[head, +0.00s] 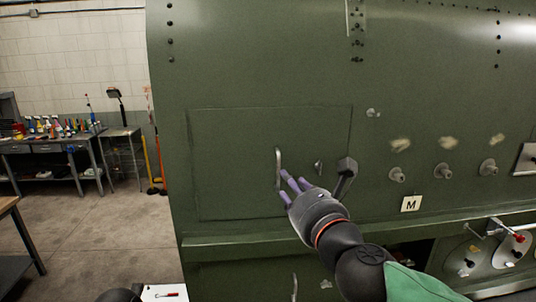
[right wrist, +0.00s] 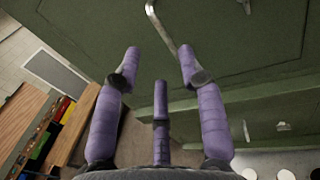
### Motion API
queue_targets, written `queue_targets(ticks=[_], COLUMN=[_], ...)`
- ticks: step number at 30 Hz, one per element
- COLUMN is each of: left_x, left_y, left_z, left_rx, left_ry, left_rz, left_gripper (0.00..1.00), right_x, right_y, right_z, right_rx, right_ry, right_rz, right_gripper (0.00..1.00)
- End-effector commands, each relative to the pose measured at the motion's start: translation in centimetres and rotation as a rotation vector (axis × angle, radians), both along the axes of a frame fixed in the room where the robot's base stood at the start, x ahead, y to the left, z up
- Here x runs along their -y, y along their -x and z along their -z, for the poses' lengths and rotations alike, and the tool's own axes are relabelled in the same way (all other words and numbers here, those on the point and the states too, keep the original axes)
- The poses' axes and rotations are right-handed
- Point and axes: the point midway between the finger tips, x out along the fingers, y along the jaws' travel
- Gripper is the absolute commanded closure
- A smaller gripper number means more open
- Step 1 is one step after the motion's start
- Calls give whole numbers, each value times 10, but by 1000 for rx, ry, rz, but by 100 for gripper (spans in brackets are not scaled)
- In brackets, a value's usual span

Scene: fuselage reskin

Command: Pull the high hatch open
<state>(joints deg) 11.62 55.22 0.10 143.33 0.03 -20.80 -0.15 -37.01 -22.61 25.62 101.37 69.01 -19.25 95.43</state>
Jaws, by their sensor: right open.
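The high hatch (head: 235,150) is a square green panel outlined by a thin seam in the green fuselage wall, and it looks shut in the head view. A pale vertical bar handle (head: 278,168) stands near its middle right. My right gripper (head: 292,178) has its purple fingers just right of the handle's lower part. In the right wrist view the fingers (right wrist: 160,62) are spread apart with nothing between them, and the handle (right wrist: 162,28) lies beyond their tips. I cannot tell whether a finger touches it. My left gripper is not seen.
A green ledge (head: 225,244) runs along the wall below the hatch. Several knobs (head: 397,174) and an "M" label (head: 411,204) are to the right. A workbench with bottles (head: 50,140) stands far left, with open floor (head: 100,230) before it.

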Motion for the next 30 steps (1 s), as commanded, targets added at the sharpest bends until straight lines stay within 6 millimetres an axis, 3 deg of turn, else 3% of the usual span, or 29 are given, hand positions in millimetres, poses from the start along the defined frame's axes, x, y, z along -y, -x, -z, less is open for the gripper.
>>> queue_targets(ticks=[5, 21, 30], left_x=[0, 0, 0], left_y=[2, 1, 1], left_z=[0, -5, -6], left_rx=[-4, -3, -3], left_ry=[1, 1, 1], left_rz=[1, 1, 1], left_gripper=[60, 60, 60], right_x=[-4, -32, -37], right_y=[-9, -88, -101], right_z=[-1, -1, -1], right_rx=[0, 1, 1], right_ry=[-4, -4, -4], right_rz=[0, 0, 0], right_gripper=[60, 60, 60])
